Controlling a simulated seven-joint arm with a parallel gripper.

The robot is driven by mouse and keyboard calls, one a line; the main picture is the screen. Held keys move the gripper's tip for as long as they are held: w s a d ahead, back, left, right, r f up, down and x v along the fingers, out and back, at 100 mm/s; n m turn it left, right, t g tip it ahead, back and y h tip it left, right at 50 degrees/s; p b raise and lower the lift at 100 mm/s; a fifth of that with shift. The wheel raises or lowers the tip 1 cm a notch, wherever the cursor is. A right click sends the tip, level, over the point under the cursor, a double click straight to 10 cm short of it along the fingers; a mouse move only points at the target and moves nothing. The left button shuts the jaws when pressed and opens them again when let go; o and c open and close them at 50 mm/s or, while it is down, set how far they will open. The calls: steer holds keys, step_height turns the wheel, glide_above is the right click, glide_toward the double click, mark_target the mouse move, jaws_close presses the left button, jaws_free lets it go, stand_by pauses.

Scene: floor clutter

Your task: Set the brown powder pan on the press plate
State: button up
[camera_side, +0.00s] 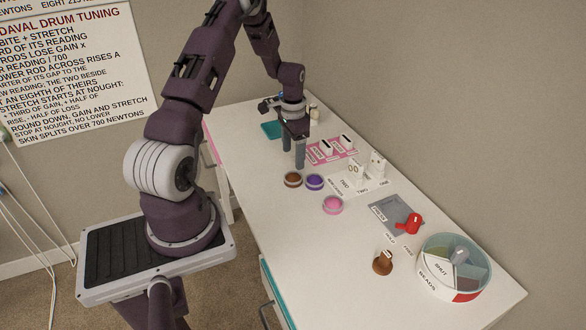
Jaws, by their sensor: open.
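The brown powder pan (293,180) is a small round pan lying on the white table, just left of a purple pan (314,182). The press plate looks to be the flat grey plate (391,207) further right and nearer the camera. A red object (408,224) sits at its right edge; I cannot tell whether it rests on the plate. My gripper (293,158) points down with its fingers apart and nothing visible between them. It is above and slightly behind the brown pan, apart from it as far as I can tell.
A pink pan (333,205) lies between the purple pan and the grey plate. A brown stamp-like object (383,263) and a round divided container (454,267) are at the right. The table's front-left strip is clear.

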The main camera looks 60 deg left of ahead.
steer(key=d+r+t+y, duration=0.1)
steer(key=d+r, duration=0.5)
steer(key=r, duration=0.4)
steer(key=d+r+t, duration=0.1)
steer(key=d+r, duration=0.5)
steer(key=r, duration=0.3)
steer(key=s+d+r+t, duration=0.1)
steer(key=s+d+r, duration=0.4)
steer(key=d, duration=0.2)
steer(key=s+d+r+t, duration=0.1)
steer(key=s+d+r, duration=0.4)
steer(key=d, duration=0.3)
steer(key=shift+s, duration=0.5)
steer(key=shift+o, duration=0.6)
steer(key=s+d+t+h, duration=0.1)
steer(key=s+d, duration=0.2)
steer(key=s, duration=0.4)
steer(key=shift+s+d+f+t, duration=0.15)
steer(key=shift+s+d+t, duration=0.1)
steer(key=shift+d+t, duration=0.1)
steer(key=shift+w, duration=0.1)
